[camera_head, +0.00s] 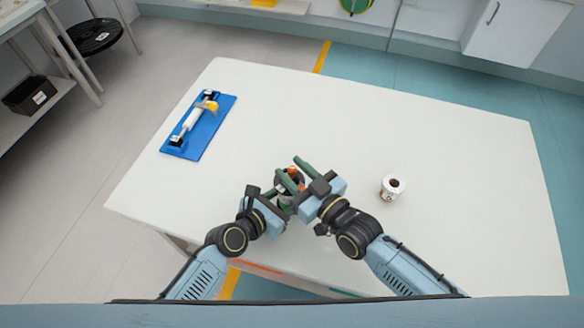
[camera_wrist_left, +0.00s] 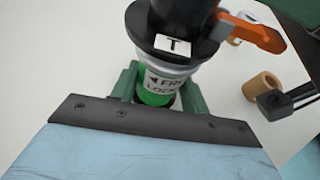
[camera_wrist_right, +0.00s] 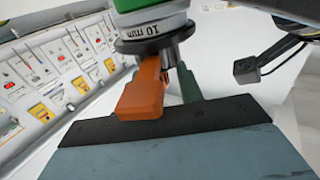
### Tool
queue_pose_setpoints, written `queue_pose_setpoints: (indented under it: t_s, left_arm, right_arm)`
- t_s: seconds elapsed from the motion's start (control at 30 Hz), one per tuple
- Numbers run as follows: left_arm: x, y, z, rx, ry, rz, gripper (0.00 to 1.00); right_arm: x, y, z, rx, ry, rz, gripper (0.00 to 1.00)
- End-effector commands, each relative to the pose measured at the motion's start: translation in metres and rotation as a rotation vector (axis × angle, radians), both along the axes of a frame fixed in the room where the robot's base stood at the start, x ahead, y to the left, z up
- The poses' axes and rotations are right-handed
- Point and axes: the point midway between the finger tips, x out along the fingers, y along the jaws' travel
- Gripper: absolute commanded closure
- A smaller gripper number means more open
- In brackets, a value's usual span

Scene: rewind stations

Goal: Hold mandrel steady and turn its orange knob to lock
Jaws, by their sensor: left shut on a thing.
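In the left wrist view the mandrel (camera_wrist_left: 172,62) has a black flange marked T, a white collar reading FREE and LOCK, and a green lower part. My left gripper (camera_head: 282,201) is shut on that lower part. The orange knob (camera_head: 292,171) sticks out sideways in the left wrist view (camera_wrist_left: 252,32) and fills the middle of the right wrist view (camera_wrist_right: 146,90). My right gripper (camera_head: 297,173) is open, its green fingers apart with the knob between them; contact cannot be told.
A label roll (camera_head: 393,186) stands on the table to the right. A blue stand (camera_head: 213,127) with a white roller lies at the back left. A brown core (camera_wrist_left: 262,85) shows in the left wrist view. The white table (camera_head: 400,120) is otherwise largely clear.

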Motion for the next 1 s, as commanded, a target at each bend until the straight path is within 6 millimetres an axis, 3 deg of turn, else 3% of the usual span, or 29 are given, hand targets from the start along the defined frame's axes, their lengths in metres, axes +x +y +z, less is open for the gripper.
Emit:
queue_pose_setpoints:
  t_s: [0.5,0.7,1.0]
  left_arm:
    - [0.000,0.000,0.000,0.000,0.000,0.001,0.85]
    - [0.000,0.000,0.000,0.000,0.000,0.001,0.85]
    - [0.000,0.000,0.000,0.000,0.000,0.001,0.85]
  right_arm:
    - [-0.076,-0.063,-0.001,-0.002,0.002,0.001,0.64]
    - [-0.087,-0.071,0.000,0.000,0.000,0.001,0.64]
    - [-0.087,-0.071,0.000,0.001,-0.001,0.001,0.64]
